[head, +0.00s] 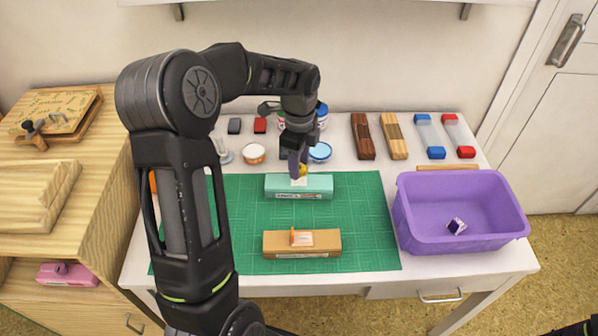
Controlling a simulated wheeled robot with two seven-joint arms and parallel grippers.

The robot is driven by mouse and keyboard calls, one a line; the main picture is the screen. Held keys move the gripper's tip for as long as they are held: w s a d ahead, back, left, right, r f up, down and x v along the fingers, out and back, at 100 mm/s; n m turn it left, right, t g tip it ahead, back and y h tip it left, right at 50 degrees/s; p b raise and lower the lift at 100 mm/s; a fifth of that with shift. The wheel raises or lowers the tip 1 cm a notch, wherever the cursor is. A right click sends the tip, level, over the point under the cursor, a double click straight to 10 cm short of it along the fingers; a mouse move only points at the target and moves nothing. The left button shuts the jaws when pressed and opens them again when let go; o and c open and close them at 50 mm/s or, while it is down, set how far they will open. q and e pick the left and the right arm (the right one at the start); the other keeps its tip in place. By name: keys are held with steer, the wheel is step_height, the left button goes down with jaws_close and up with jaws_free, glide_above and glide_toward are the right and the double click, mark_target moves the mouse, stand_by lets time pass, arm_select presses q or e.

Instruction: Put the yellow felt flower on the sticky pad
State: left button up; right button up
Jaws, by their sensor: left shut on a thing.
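My left gripper (300,163) points down above the teal box (318,187) on the green mat. It is shut on the yellow felt flower (302,170), of which only a small yellow patch shows between and beside the fingers. A pale, flat pad (299,182) lies on top of the teal box, right under the flower; it looks like the sticky pad. I cannot tell whether the flower touches it. My right gripper is not in view; only a dark piece of my body shows at the bottom right corner.
A tan box (270,245) with a pinkish piece on top stands on the green mat (365,225) nearer the front. A purple bin (415,225) holding a small purple item stands at right. Small tubs, ink pads and long blocks line the back. The mat's right part is clear.

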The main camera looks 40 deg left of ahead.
arm_select(q)
steer(key=shift+f, duration=1.9)
steer(key=shift+f, duration=0.2)
steer(key=o, duration=1.3)
steer(key=shift+r, duration=0.1)
step_height(320, 180, up, 12)
steer(key=shift+r, duration=0.15)
